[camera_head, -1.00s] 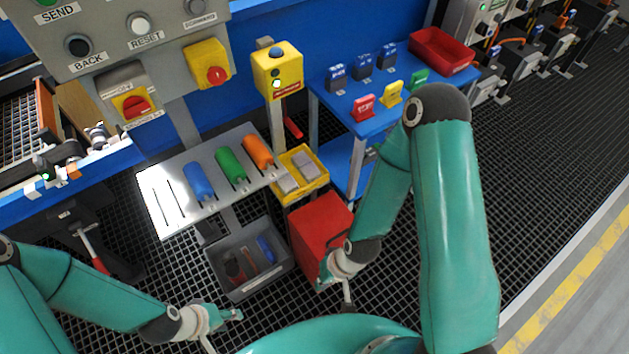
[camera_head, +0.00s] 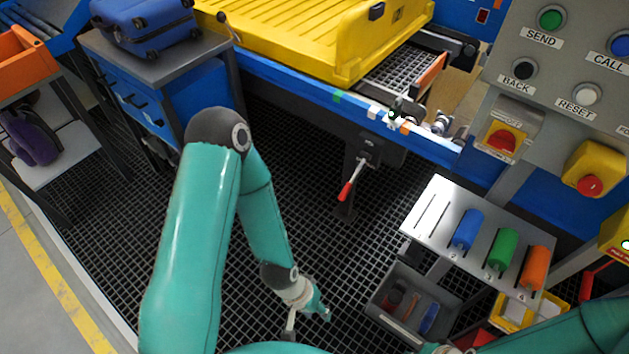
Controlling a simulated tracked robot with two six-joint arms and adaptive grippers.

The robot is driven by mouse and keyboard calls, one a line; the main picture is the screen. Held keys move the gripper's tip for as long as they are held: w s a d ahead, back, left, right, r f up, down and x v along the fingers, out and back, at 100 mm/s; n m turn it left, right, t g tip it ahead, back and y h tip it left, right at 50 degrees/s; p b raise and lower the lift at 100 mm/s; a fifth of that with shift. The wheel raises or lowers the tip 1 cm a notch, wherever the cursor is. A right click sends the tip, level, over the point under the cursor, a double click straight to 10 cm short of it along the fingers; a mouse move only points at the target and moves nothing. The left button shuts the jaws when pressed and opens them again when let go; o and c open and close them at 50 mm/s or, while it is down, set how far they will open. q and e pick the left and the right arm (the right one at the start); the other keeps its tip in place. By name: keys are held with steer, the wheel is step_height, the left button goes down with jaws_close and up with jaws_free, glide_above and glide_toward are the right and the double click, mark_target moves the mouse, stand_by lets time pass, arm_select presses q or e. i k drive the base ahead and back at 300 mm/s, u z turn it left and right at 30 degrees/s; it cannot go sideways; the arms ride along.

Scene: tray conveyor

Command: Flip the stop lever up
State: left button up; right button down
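The stop lever (camera_head: 347,188) has a red grip on a thin metal rod. It hangs under the front edge of the conveyor, pointing down and slightly left from its dark mount. My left gripper (camera_head: 308,320) is near the bottom centre, below the lever and well apart from it. Its fingers are spread and nothing shows between them. My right arm (camera_head: 580,332) comes in at the lower right. Its gripper (camera_head: 460,346) is only partly visible at the bottom edge, so its fingers cannot be made out.
A yellow tray (camera_head: 330,40) sits on the conveyor above the lever. A slotted metal panel (camera_head: 425,222) with blue, green and orange handles stands to the right, above a grey bin (camera_head: 375,300). A blue suitcase (camera_head: 145,25) rests on a bench at left. Dark grating around the lever is clear.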

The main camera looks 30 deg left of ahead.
mark_target(348, 186)
steer(key=u, duration=0.75)
steer(key=i, duration=0.15)
steer(key=z, duration=2.5)
steer(key=k, duration=1.35)
steer(key=u, duration=0.5)
steer(key=i, duration=1.15)
steer(key=u, duration=0.45)
